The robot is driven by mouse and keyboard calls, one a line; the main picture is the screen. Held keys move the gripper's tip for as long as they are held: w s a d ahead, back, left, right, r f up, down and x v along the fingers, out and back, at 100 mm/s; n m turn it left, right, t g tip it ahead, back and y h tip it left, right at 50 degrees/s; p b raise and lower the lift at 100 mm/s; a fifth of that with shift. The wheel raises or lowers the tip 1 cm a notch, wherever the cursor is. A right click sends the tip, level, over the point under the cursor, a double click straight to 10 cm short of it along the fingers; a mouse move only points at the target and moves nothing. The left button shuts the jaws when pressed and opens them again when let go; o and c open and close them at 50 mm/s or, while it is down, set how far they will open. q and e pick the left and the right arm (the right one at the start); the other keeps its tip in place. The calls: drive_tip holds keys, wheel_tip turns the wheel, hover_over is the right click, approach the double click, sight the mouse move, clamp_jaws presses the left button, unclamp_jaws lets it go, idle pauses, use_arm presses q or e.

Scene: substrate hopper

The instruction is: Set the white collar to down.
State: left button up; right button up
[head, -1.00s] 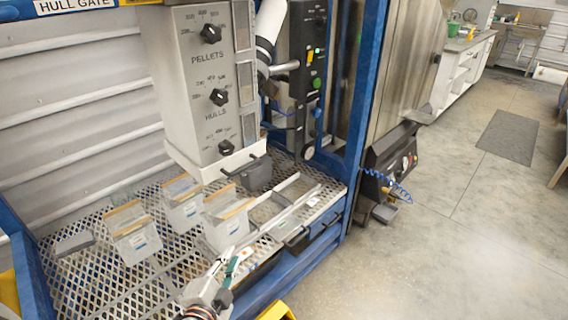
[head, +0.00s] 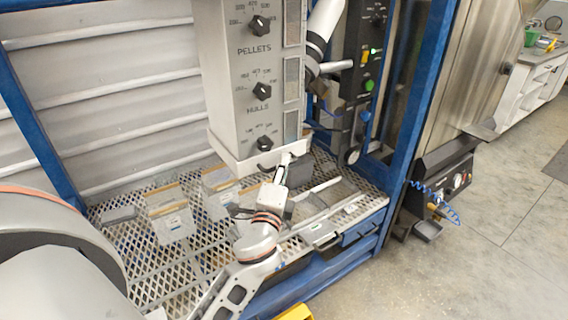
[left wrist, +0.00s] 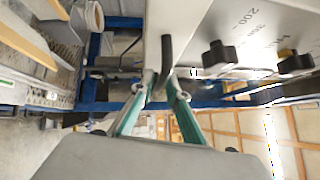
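The white collar (head: 232,157) wraps the bottom of the grey hopper housing, with a dark handle on its front edge. In the left wrist view the collar (left wrist: 152,22) shows close up, its black handle (left wrist: 167,55) pointing toward the camera. My right gripper is out of view.
Labelled bins (head: 170,222) stand on the mesh shelf (head: 200,275) below the collar. Knobs (head: 262,91) line the housing's face above. A black control panel (head: 365,80) and blue frame post (head: 422,100) stand to the right. Open floor lies at the lower right.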

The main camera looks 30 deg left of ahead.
use_arm(q)
drive_tip(key=shift+w+a, duration=0.15)
drive_tip(key=shift+w, duration=0.2)
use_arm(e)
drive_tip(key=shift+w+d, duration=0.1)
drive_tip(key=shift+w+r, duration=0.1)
